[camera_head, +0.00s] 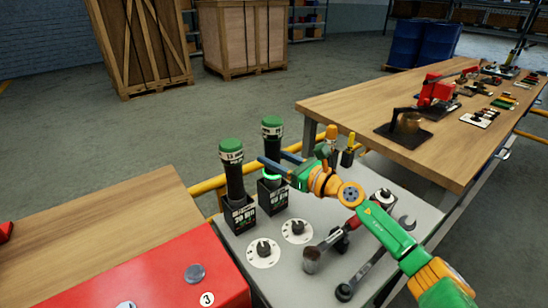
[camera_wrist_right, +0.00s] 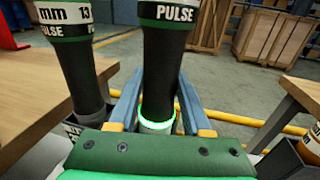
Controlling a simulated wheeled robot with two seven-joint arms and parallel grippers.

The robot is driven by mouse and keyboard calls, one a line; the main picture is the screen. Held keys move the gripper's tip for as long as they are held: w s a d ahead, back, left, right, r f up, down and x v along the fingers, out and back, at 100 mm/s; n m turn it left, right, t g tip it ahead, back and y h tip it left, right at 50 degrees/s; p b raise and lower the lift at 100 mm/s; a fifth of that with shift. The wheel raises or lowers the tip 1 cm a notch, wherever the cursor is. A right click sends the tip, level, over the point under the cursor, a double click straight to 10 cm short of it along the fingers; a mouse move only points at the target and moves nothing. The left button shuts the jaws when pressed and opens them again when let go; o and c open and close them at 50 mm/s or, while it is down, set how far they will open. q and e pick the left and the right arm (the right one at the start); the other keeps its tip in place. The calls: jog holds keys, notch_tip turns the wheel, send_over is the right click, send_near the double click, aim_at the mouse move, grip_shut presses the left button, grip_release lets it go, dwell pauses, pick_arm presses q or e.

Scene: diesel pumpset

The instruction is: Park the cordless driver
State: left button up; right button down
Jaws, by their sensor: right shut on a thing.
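A black cordless driver with a green end and a white band (camera_head: 272,132) stands upright in a black box holder (camera_head: 270,200) with a glowing green ring at its mouth. In the right wrist view the driver (camera_wrist_right: 163,75) reads "PULSE" and its lower end is at the lit ring (camera_wrist_right: 156,126). My right gripper (camera_head: 275,166) is shut on this driver, with its blue fingers on both sides of the body. A second, similar driver (camera_head: 233,175) stands in its own black holder (camera_head: 240,219) to the left; it also shows in the wrist view (camera_wrist_right: 75,65). My left gripper is not in view.
Two white dials (camera_head: 263,252) lie in front of the holders on the grey tray. A brush (camera_head: 312,258) and wrenches (camera_head: 362,275) lie beside my right arm. A red panel (camera_head: 150,275) is at front left. Wooden benches (camera_head: 100,220) flank the tray.

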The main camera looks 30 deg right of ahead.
jog(key=shift+f+b, duration=0.95)
dwell(0.5)
jog(key=shift+c, duration=1.3)
grip_release()
jog(key=shift+s, duration=0.1)
jog(key=shift+f, duration=0.1)
jog(key=b+v, duration=0.2)
jog(key=v, duration=0.5)
